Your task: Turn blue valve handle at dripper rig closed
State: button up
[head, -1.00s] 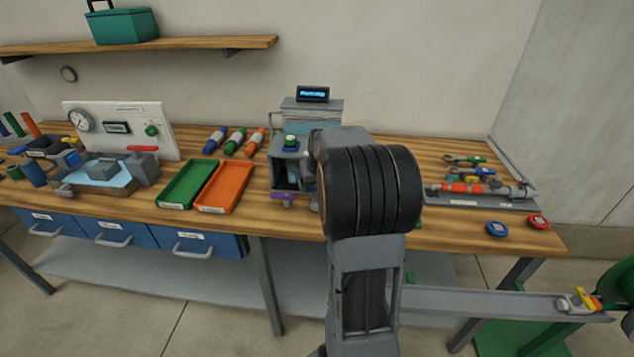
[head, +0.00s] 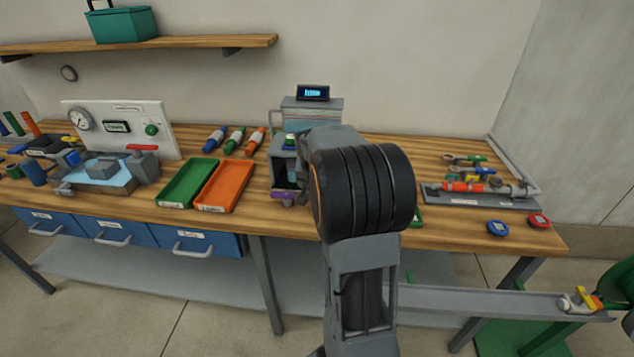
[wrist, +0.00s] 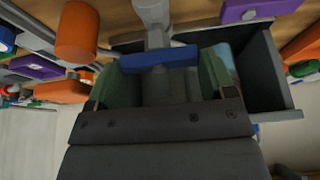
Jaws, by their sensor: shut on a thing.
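In the wrist view, the blue valve handle (wrist: 158,58) is a flat bar lying across the picture, crosswise to the grey pipe (wrist: 153,12) behind it. My gripper (wrist: 158,78) has green finger pads, one at each end of the bar, and is shut on the handle. A dark open box (wrist: 262,75) lies behind and to the right of the fingers. In the head view, my arm's large black joint covers the middle of the bench, and my gripper and the blue handle are hidden there.
In the wrist view, an orange cylinder (wrist: 77,33) is close to the left finger, and a purple part (wrist: 250,9) is at upper right. In the head view, green (head: 166,203) and orange (head: 212,209) trays lie left of my arm. Bare bench (head: 450,235) shows at right.

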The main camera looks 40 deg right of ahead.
jog(key=o, duration=0.9)
jog(key=shift+r, duration=0.1)
jog(key=v, duration=1.3)
jog(key=shift+s+a+r, duration=0.1)
jog(key=shift+s+r, duration=0.05)
jog(key=shift+r, duration=0.2)
